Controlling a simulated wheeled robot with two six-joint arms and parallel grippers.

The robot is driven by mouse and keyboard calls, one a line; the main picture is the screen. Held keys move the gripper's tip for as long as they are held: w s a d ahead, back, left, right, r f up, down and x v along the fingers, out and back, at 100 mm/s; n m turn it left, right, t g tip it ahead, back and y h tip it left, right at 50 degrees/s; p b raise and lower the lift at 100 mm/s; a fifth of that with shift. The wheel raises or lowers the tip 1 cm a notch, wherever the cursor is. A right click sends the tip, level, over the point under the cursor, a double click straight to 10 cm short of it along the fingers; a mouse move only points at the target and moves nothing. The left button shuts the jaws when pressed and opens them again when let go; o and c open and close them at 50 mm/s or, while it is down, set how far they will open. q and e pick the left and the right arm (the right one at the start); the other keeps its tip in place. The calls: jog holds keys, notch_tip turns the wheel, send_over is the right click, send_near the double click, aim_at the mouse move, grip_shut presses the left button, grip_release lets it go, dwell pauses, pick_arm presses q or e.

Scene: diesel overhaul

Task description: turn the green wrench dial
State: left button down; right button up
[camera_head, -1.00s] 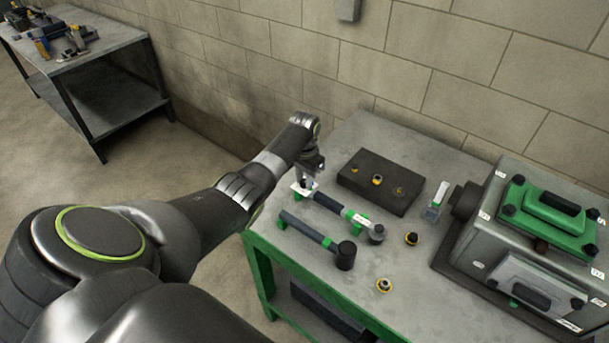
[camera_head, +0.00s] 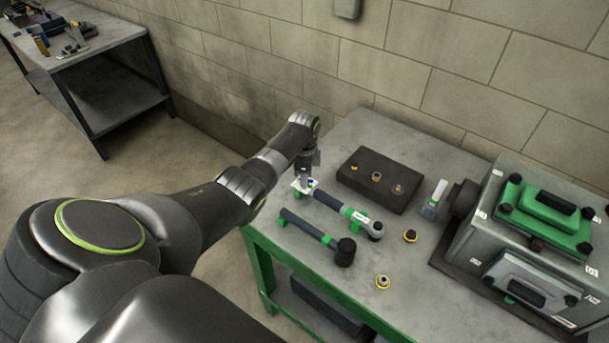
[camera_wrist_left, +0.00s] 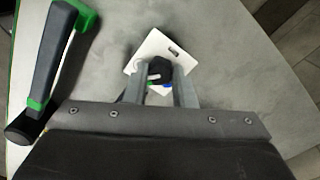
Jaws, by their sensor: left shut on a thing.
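The wrench (camera_head: 328,201) lies on the green-framed bench, with a dark handle, a green band and a silver ratchet head (camera_head: 376,230). In the left wrist view, the gripper's two fingers (camera_wrist_left: 160,88) are shut on a dark knob (camera_wrist_left: 160,68) with small green and blue marks, at the wrench's end. A white slotted plate (camera_wrist_left: 152,48) lies beneath it. The gripper body hides the rest of the wrench there. My right gripper is not in view.
A black mallet with green bands (camera_head: 305,226) lies beside the wrench; it also shows in the left wrist view (camera_wrist_left: 50,62). A dark block (camera_head: 378,190) holds small fittings. A grey engine housing (camera_head: 480,240) fills the bench's right.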

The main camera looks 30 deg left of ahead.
pick_arm(q)
jog(key=shift+m, duration=1.9)
jog(key=c, duration=1.2)
grip_release()
jog(key=shift+r, duration=0.1)
notch_tip(320, 180, up, 17)
jog(key=shift+r+b, duration=0.15)
jog(key=shift+b, duration=0.3)
